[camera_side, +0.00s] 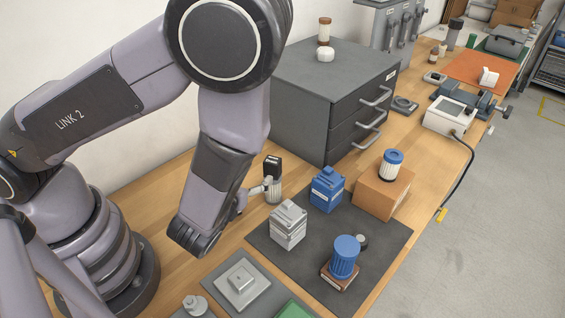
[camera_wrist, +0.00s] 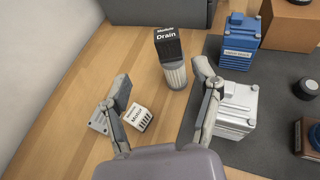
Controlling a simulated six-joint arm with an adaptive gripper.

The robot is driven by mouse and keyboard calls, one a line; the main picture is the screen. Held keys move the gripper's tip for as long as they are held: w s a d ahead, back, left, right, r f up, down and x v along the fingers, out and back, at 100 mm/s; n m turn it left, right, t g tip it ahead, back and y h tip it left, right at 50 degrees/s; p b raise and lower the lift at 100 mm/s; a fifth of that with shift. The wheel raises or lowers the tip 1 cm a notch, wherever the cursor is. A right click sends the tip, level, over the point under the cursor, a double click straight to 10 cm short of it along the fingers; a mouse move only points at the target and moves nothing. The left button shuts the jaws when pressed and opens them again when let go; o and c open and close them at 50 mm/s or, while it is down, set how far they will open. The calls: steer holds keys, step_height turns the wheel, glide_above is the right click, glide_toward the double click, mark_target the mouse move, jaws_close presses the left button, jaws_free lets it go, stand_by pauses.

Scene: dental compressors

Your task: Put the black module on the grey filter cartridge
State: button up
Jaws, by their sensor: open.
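The black module (camera_wrist: 167,43), labelled "Drain", sits on top of the ribbed grey filter cartridge (camera_wrist: 175,76) in the wrist view. In the side view the black module (camera_side: 272,166) is also on top of the cartridge (camera_side: 273,190), which stands upright on the wooden bench left of the dark mat. My gripper (camera_wrist: 162,74) is open and empty, with its fingers spread on the near side of the cartridge. In the side view my arm hides most of the gripper. How firmly the module is seated cannot be told.
A white module (camera_wrist: 138,117) labelled "Motor" lies on the bench near my left finger. A silver ribbed block (camera_wrist: 237,108) stands close to the right finger, on the dark mat (camera_side: 330,245). A blue block (camera_side: 327,188) and a cardboard box (camera_side: 382,190) stand farther right. A grey drawer cabinet (camera_side: 300,110) stands behind.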

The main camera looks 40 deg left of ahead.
steer(key=a+r+n+g+y, duration=0.5)
steer(key=a+r+n, duration=0.4)
steer(key=r+n, duration=0.15)
steer(key=s+a+r+n+g+h, duration=0.1)
steer(key=s+a+r+n+g, duration=0.55)
steer(key=n, duration=0.35)
steer(key=s+d+r+n+t+h, duration=0.4)
steer(key=s+r+n+h, duration=0.4)
steer(key=r+n+h, duration=0.1)
steer(key=shift+s+r+n+t+h, duration=0.15)
steer(key=shift+r+n+t+h, duration=0.2)
steer(key=shift+r+n+h, duration=0.15)
